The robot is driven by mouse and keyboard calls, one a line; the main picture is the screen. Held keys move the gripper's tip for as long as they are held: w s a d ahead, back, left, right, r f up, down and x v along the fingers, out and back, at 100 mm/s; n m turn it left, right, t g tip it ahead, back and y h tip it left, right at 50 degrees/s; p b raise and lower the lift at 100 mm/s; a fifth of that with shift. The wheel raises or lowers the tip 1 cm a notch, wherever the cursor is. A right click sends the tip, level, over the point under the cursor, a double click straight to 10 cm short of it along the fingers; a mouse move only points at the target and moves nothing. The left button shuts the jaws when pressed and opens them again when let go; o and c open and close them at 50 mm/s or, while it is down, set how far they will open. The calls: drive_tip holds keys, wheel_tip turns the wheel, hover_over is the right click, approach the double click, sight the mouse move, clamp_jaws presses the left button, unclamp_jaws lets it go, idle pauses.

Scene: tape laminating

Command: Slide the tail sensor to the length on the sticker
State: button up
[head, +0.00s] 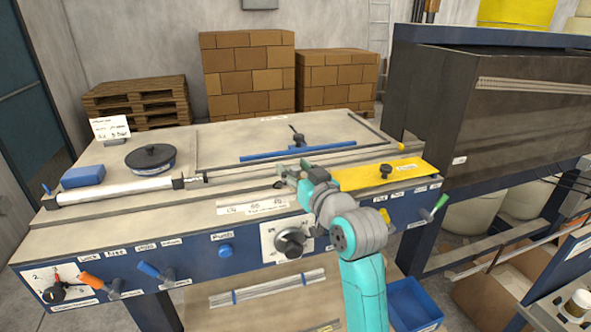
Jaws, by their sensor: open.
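My gripper (288,174) is open over the machine table, at the near rail just left of the yellow plate. Its fingertips are small and partly hidden by my own arm. I cannot clearly pick out the tail sensor; a small dark piece beside the fingertips may be it, and I cannot tell whether they touch. A white sticker strip (252,207) with handwritten numbers lies on the table's front part, left of my arm. A white card (110,128) with handwriting stands at the back left; its text is too small to read surely.
A yellow plate (350,177) with a black knob lies right of my gripper. A white roller (115,190), blue block (83,176) and black round weight (150,157) are on the left. Levers and a dial (290,242) stick out of the blue front panel.

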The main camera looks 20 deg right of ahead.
sight(275, 193)
drive_tip(key=shift+c, duration=0.3)
clamp_jaws()
drive_tip(key=shift+a, duration=2.5)
drive_tip(key=shift+o, duration=0.3)
unclamp_jaws()
drive_tip(key=shift+s, duration=0.1)
drive_tip(key=s+d, duration=0.2)
drive_tip(key=s, duration=0.9)
drive_tip(key=shift+s, duration=0.35)
